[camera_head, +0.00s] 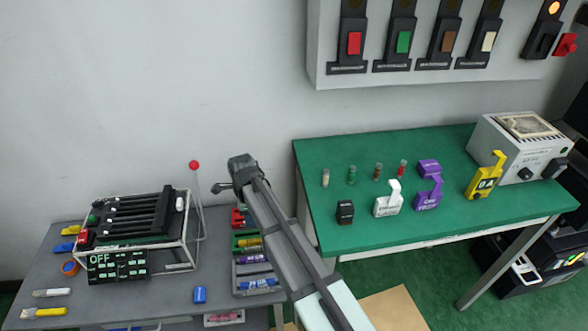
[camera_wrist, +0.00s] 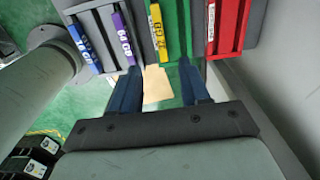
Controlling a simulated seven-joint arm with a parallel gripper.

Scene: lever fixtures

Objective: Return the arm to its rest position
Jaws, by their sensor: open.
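My gripper (camera_wrist: 159,67) is open, with two dark blue fingers apart and nothing between them in the wrist view. Its fingertips point toward a row of coloured holders; I cannot tell whether they touch. The row has a blue labelled stick (camera_wrist: 82,42), a purple one (camera_wrist: 124,38), a yellow one (camera_wrist: 157,33) in a green holder (camera_wrist: 178,30), and a red holder (camera_wrist: 230,28). In the head view my arm (camera_head: 275,225) reaches up and left from the bottom, beside the grey table (camera_head: 190,308). The fingers cannot be made out there.
A device with a lever bank (camera_head: 130,217), an OFF display (camera_head: 117,266) and a red-knobbed rod (camera_head: 196,185) stands on the grey table. A green table (camera_head: 330,215) on the right bears vials, tags and a grey box (camera_head: 515,150). A switch panel (camera_head: 330,40) hangs above.

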